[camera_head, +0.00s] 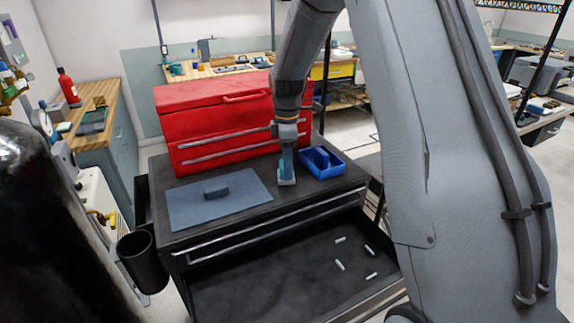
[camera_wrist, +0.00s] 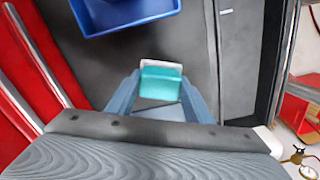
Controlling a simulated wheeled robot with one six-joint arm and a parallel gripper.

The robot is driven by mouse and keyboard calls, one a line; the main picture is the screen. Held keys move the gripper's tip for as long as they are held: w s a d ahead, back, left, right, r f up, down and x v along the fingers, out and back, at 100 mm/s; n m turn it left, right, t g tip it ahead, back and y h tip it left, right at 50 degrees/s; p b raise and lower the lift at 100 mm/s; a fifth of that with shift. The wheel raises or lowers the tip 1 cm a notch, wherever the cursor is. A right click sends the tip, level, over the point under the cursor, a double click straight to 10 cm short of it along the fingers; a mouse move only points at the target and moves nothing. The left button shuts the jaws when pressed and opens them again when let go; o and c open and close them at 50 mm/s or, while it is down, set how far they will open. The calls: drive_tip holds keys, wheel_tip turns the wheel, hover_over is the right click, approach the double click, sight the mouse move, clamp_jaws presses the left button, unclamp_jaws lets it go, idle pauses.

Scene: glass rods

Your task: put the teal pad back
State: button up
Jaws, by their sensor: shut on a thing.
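The teal pad (camera_wrist: 161,84), with a white face along one edge, sits between the two blue-grey fingers of my gripper (camera_wrist: 158,98) in the wrist view. In the head view my gripper (camera_head: 286,170) points down over the black cabinet top, shut on the pad, whose pale lower part (camera_head: 286,182) shows below the fingers. The pad is at or just above the surface; I cannot tell whether it touches. A blue tray (camera_head: 333,172) lies just right of the gripper, and its rim also shows at the top of the wrist view (camera_wrist: 128,26).
A red toolbox (camera_head: 215,120) stands behind and left of the gripper. A grey-blue mat (camera_head: 240,208) with a dark block (camera_head: 216,193) on it lies to the left. Below, an open drawer (camera_head: 260,280) holds several small pale rods (camera_head: 339,265). A black cup (camera_head: 140,262) hangs at the cabinet's left side.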

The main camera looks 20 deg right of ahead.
drive_tip(key=shift+f, duration=0.45)
drive_tip(key=shift+f, duration=0.15)
drive_tip(key=o, duration=0.9)
wheel_tip(320, 180, up, 11)
drive_tip(key=b, duration=0.3)
drive_tip(key=s+f+m, duration=0.3)
drive_tip(key=s+m, duration=0.2)
drive_tip(key=s, duration=0.3)
drive_tip(key=s+f+m, duration=0.4)
drive_tip(key=s+m, duration=0.1)
drive_tip(key=s, duration=0.4)
drive_tip(key=s+f+m+t, duration=0.1)
drive_tip(key=s+f+m, duration=0.3)
drive_tip(key=s, duration=0.5)
drive_tip(key=shift+a+f+m+b, duration=0.1)
drive_tip(key=shift+m+b, duration=0.2)
drive_tip(key=shift+m, duration=0.6)
